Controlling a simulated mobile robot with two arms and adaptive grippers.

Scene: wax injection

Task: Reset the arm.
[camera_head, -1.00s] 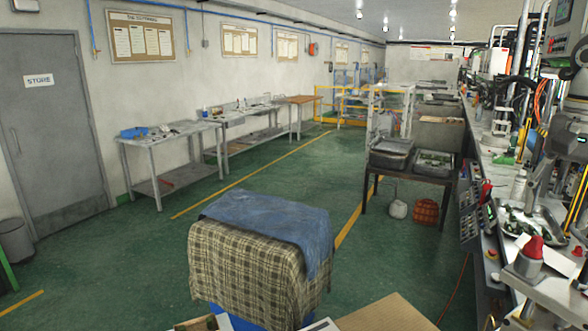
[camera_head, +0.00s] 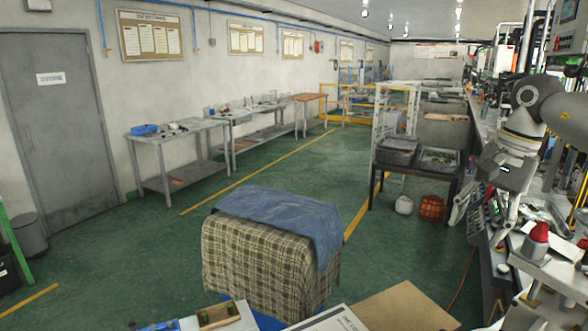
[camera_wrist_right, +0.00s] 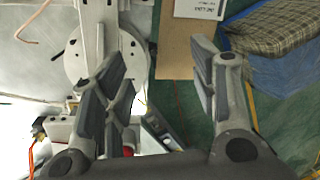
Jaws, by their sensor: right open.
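My right arm (camera_head: 528,112) shows at the right of the head view, with its gripper (camera_head: 484,218) hanging down by the machine bench on the right. In the right wrist view the two dark fingers of that gripper (camera_wrist_right: 157,58) stand wide apart, with nothing held between them. Beyond them are a pale round machine part (camera_wrist_right: 88,55) and a brown board (camera_wrist_right: 178,45). My left gripper is not in view.
A cloth-covered stack (camera_head: 262,262) stands in the middle foreground, with a brown board (camera_head: 405,308) near it. A dark table (camera_head: 412,178) carries trays. A red-topped part (camera_head: 537,240) stands on the right bench. The green floor (camera_head: 130,265) at left is mostly clear.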

